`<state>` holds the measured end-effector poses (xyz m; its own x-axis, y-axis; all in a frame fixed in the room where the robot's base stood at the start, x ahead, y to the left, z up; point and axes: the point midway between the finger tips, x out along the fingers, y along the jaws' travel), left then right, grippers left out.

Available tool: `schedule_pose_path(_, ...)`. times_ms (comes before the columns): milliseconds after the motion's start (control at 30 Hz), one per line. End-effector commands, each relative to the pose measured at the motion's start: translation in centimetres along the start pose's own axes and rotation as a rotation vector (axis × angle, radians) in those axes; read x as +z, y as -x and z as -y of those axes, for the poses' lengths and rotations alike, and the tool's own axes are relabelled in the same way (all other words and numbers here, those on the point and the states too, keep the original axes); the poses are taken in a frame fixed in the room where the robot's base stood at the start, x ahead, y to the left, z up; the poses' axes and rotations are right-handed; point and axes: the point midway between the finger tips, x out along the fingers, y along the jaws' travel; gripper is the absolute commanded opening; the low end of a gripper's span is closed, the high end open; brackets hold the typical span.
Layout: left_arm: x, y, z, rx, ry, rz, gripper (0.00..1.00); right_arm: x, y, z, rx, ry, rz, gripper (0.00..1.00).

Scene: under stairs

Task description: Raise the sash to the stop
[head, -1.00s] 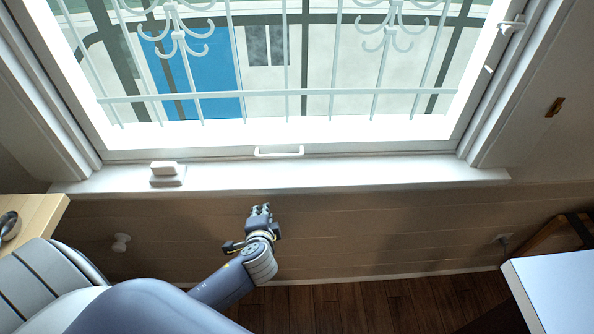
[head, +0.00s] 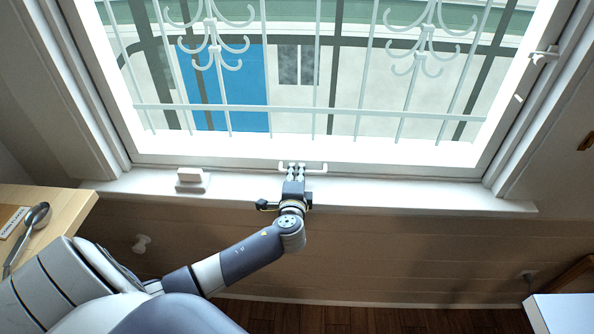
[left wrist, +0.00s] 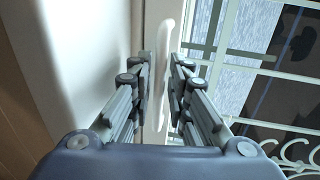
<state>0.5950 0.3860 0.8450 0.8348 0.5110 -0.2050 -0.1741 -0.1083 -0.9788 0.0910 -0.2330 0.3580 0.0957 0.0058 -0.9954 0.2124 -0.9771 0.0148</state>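The window sash, with its white bottom rail (head: 400,171), sits down at the white sill (head: 400,192). A white bar handle (head: 316,168) is on the rail; it also shows in the left wrist view (left wrist: 166,60). My left gripper (head: 296,170) is at the handle's left half, its fingers pointing at the rail. In the left wrist view its two fingers (left wrist: 161,70) stand apart, one on each side of the handle's line, with a gap between them. Whether they touch the handle I cannot tell. My right gripper is in neither view.
A small white block (head: 191,180) stands on the sill left of my gripper. A wooden table (head: 70,205) with a spoon (head: 32,228) is at the left. A white latch (head: 545,54) is on the right frame. A white surface (head: 562,312) is at the lower right.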

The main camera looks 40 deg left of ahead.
Motion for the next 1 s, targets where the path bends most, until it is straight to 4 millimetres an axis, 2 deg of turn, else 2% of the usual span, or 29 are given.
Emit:
schedule_pose_path(200, 0.0, -1.7, 0.0, 0.000, 0.000, 0.000, 0.17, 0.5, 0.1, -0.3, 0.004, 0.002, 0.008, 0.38)
schedule_pose_path(500, 0.0, -1.8, 0.0, 0.001, 0.001, 0.000, 0.17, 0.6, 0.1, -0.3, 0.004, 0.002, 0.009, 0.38)
schedule_pose_path(600, 0.0, -1.8, 0.0, 0.001, 0.001, 0.000, 0.00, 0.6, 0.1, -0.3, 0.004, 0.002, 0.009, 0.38)
schedule_pose_path(800, 0.0, -1.8, 0.0, 0.001, 0.001, 0.000, 0.00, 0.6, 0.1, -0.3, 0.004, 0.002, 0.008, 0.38)
schedule_pose_path(867, 0.0, -1.7, 0.4, 0.001, 0.001, 0.000, 0.00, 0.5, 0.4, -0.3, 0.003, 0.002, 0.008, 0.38)
schedule_pose_path(1000, 0.0, -1.3, 2.5, -0.002, 0.001, 0.000, 0.00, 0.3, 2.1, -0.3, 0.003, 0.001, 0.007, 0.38)
